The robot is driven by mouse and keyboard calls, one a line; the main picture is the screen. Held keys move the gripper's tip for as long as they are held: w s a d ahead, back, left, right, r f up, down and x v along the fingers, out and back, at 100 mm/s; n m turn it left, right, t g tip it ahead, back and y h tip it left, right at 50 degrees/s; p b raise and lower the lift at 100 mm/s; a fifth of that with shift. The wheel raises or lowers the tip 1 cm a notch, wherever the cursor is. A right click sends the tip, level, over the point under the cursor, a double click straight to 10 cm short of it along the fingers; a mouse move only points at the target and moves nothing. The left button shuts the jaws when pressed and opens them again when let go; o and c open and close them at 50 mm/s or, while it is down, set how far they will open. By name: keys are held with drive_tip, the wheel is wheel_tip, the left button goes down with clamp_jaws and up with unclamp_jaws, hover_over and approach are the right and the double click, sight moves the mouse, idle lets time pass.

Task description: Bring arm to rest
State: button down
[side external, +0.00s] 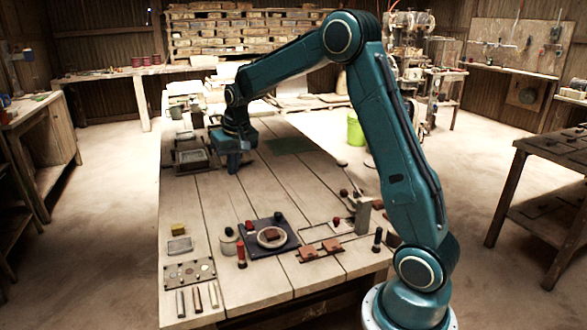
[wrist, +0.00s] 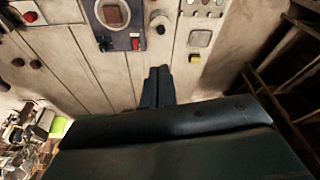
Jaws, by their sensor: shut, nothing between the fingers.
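My gripper (side external: 234,165) hangs at the far left part of the plank table (side external: 215,215) in the side view, beside metal trays (side external: 192,155). Its fingers are together in the wrist view (wrist: 157,84), with nothing between them. The fingers point down in the side view; whether the tips touch the table top is too small to tell. My arm is bent, reaching up and over from its base at the table's near right corner.
The middle planks are mostly clear. A green bucket (side external: 355,131) stands beyond the table.

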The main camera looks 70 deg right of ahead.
drive_tip(key=s+a+r+n, duration=0.2)
drive_tip(key=s+a+r, duration=0.5)
drive_tip(key=s+a+n+t, duration=0.1)
drive_tip(key=s+a, duration=0.2)
drive_tip(key=s, duration=0.5)
drive_tip(key=s+a+r+n+t, duration=0.1)
drive_tip(key=s+a, duration=0.3)
drive_tip(key=s, duration=0.3)
drive_tip(key=s+a+n+y, duration=0.1)
drive_tip(key=s+a+n, duration=0.1)
drive_tip(key=s, duration=0.6)
drive_tip(key=shift+s+a+r+t, duration=0.3)
drive_tip(key=shift+a+t, duration=0.1)
drive_tip(key=shift+a, duration=0.35)
